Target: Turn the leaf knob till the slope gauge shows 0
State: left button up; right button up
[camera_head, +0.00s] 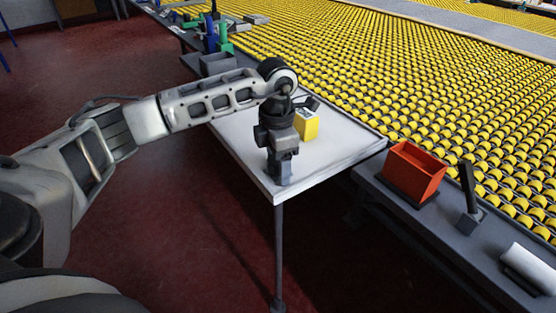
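A white table leaf (335,148) juts out from the roller bed, with a thin leg under its front corner. A small yellow block (306,127) stands on it with a pale face on top, perhaps the slope gauge; its reading is too small to make out. My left gripper (281,178) points down at the leaf's front left edge, in front of and left of the yellow block and apart from it. I cannot see whether its fingers are open or shut. I cannot make out the leaf knob; it may be hidden behind my gripper. My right gripper is not in view.
A bed of yellow rollers (410,90) fills the back and right. A grey side ledge (405,210) carries a red-orange open box (414,170), a dark upright tool (468,190) and a white roll (530,266). A grey bin (218,64) stands behind my arm. Red floor lies open in front.

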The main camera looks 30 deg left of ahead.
pick_arm(q)
jog(key=shift+r, duration=0.1)
notch_tip(320, 180, up, 16)
jog(key=shift+p, duration=0.3)
jog(key=shift+s, duration=0.1)
dwell(0.4)
